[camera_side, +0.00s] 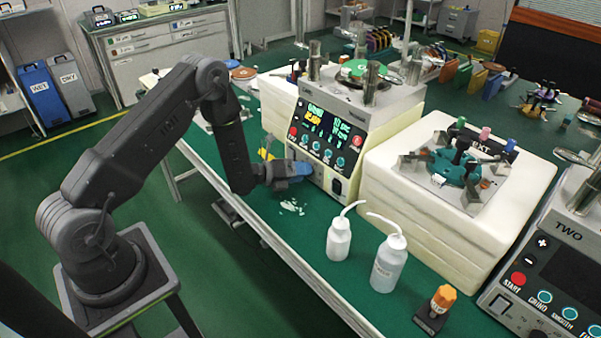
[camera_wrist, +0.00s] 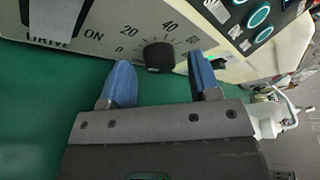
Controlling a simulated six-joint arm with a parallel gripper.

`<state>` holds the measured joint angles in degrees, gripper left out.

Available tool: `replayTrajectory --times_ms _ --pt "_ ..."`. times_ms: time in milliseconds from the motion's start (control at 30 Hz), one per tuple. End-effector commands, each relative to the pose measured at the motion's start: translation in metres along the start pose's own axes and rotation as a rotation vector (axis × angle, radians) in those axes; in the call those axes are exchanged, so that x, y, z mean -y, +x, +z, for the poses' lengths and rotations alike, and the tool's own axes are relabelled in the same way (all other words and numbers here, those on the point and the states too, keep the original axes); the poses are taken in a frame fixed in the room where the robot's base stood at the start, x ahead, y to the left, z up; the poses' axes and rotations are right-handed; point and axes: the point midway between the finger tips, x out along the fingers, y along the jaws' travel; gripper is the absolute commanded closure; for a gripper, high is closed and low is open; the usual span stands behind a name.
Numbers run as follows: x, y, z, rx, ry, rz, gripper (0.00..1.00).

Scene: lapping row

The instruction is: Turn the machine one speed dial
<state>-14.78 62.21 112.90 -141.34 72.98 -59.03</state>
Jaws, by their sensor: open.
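Machine one (camera_side: 372,112) stands on the bench, its dark front panel lit with yellow and green readouts. Its speed dial (camera_wrist: 158,56) is a black round knob on the pale lower panel, with a printed scale showing 0, 20 and 40. My gripper (camera_wrist: 163,77) is open, with one blue fingertip on each side of the dial in the wrist view. The dial sits just ahead of the fingertips, and I cannot tell whether they touch it. In the side view my gripper (camera_side: 301,170) is at the panel's lower edge, and the dial cannot be made out there.
A drive switch (camera_wrist: 52,14) is left of the dial. Two white wash bottles (camera_side: 339,238) (camera_side: 389,263) and an orange-capped item (camera_side: 437,309) stand on the green bench. A cream block (camera_side: 440,205) and machine two (camera_side: 562,265) are to the right.

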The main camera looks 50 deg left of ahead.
Motion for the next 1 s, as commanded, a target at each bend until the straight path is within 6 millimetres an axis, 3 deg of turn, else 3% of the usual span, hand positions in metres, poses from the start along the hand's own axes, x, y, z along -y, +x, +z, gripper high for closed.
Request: replayTrajectory --times_ms 267,800,1000 --pt "-0.0001 0.002 -0.0002 0.0 -0.001 0.0 0.43" --pt "0.0 0.0016 -0.0001 0.0 0.0 0.0 0.92" --pt "0.0005 0.0017 0.0 0.0 0.012 0.006 0.92"
